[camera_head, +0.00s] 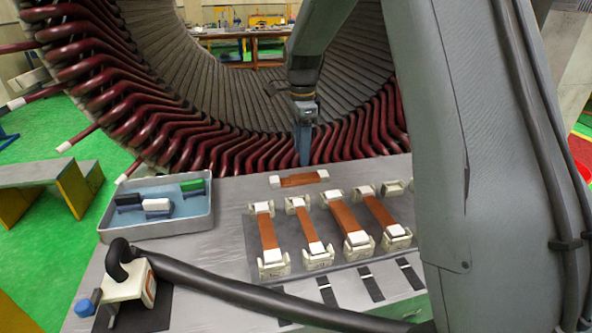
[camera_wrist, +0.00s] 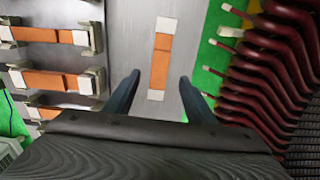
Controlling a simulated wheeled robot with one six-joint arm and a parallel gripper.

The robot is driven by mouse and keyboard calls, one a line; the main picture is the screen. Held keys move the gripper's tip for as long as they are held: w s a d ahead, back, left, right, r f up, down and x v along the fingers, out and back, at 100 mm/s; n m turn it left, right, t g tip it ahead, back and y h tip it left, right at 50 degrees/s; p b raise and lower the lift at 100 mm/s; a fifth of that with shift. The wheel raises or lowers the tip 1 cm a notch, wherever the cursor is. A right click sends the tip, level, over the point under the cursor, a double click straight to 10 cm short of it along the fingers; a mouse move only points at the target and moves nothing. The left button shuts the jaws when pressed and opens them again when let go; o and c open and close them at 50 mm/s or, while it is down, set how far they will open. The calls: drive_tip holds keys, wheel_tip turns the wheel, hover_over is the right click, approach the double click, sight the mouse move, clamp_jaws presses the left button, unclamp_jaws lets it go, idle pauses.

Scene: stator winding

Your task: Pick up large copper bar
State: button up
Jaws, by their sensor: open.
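A copper bar (camera_head: 300,180) with white ends lies loose at the back of the grey table. It also shows in the wrist view (camera_wrist: 161,60), upright in the picture. Several more copper bars rest in white end holders in a row in front of it, one of them wider (camera_head: 348,220). I cannot tell for sure which bar is the large one. My gripper (camera_head: 304,163) points down above the loose bar. In the wrist view its two dark blue fingers (camera_wrist: 160,80) are apart, one to each side of the bar's line, with nothing between them held.
A stator ring with dark red coils (camera_head: 190,130) stands close behind the table. A blue-lined tray (camera_head: 165,228) with small blocks is at the left. A white tool with a black hose (camera_head: 130,285) lies at the front left, its hose crossing the table front.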

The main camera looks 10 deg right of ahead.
sight(301, 176)
drive_tip(key=shift+w+d+f, duration=0.1)
drive_tip(key=shift+w+f, duration=0.1)
drive_tip(key=shift+f, duration=0.05)
drive_tip(key=f+p, duration=0.1)
drive_tip(key=f, duration=0.2)
drive_tip(key=f+p, duration=0.1)
drive_tip(key=f, duration=0.3)
drive_tip(key=shift+s+a+f+p, duration=0.15)
drive_tip(key=shift+s+a+p, duration=0.05)
drive_tip(key=shift+p, duration=0.1)
drive_tip(key=shift+c, duration=0.4)
clamp_jaws()
